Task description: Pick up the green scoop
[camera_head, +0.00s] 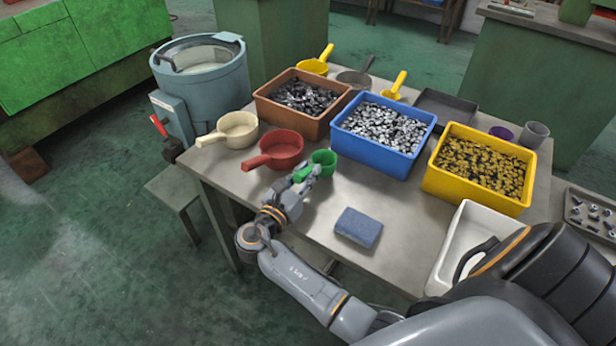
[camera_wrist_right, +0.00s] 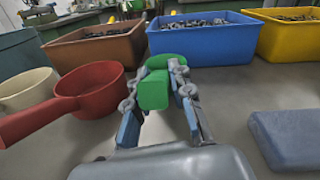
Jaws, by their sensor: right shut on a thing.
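The green scoop (camera_head: 325,159) is at the front edge of the grey table, right of the red scoop (camera_head: 282,146) and in front of the blue bin. My right gripper (camera_head: 304,175) is shut on the green scoop's handle, which points toward the gripper. In the right wrist view the handle of the green scoop (camera_wrist_right: 154,92) sits between the two fingers of the gripper (camera_wrist_right: 157,84). The handle's front hides much of the cup. I cannot tell whether the cup touches the table. My left gripper is not in view.
A cream scoop (camera_head: 236,130) lies left of the red one. Brown (camera_head: 315,128), blue (camera_head: 372,154) and yellow (camera_head: 470,196) bins of small parts stand behind. A blue block (camera_head: 358,227) lies to the right, near a white tray (camera_head: 448,248). Table between scoop and block is clear.

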